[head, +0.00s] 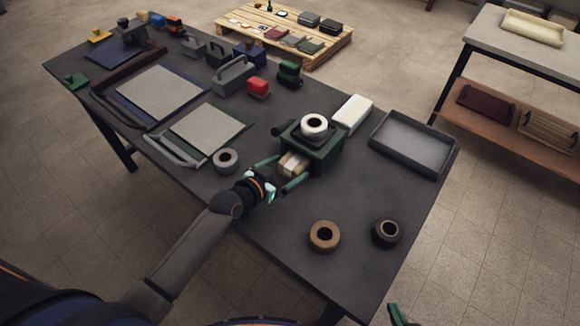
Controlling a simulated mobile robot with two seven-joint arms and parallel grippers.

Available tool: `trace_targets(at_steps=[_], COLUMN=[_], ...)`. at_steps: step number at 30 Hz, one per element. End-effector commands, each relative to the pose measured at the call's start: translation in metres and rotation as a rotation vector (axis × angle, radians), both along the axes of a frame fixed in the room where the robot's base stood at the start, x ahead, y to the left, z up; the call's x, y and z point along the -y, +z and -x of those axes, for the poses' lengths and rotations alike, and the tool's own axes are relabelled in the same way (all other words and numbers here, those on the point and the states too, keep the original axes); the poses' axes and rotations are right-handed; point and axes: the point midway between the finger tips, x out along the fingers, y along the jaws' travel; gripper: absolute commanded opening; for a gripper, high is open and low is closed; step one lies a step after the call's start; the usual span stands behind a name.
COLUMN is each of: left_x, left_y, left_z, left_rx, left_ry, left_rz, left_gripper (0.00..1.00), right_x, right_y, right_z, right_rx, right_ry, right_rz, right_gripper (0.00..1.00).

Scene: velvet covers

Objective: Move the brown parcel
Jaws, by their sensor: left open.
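The brown parcel (293,164) is a small tan box with a paler band, lying on the dark table against the near side of a green box-like stand (325,150). My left gripper (285,171) is open, with one green finger on each side of the parcel. I cannot tell whether the fingers touch it. Part of the parcel's near side is close to the gripper's palm. A small green part of my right gripper (399,314) shows at the bottom edge, off the table; its jaws cannot be made out.
A white roll (314,125) sits on the green stand. A white block (352,113) and a grey tray (412,143) are behind and right. A grey roll (226,160) is to the left; a tan roll (325,236) and a dark roll (387,232) are to the right.

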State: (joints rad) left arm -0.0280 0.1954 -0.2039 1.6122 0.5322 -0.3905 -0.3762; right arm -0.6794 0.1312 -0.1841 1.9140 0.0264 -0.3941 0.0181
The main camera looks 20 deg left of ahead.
Motion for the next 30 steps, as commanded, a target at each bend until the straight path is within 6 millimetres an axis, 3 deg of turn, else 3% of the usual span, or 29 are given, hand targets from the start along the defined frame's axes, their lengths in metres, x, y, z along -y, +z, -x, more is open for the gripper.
trace_targets(at_steps=[6,17,30], left_x=[0.005,0.006,0.006], left_y=[-0.007,-0.007,-0.008], left_z=[-0.015,-0.016,-0.016], left_rx=[-0.001,-0.001,-0.001], left_ry=[0.000,0.000,0.000], left_rz=[0.001,0.000,0.000], left_gripper=[1.00,0.99,0.49], right_x=[0.000,0.000,0.000], right_y=[-0.002,-0.002,-0.002], right_z=[0.000,0.000,0.000], right_rx=[0.000,0.001,0.001], right_ry=[0.000,0.000,0.000], right_rz=[0.000,0.000,0.000], right_gripper=[0.00,0.00,0.00])
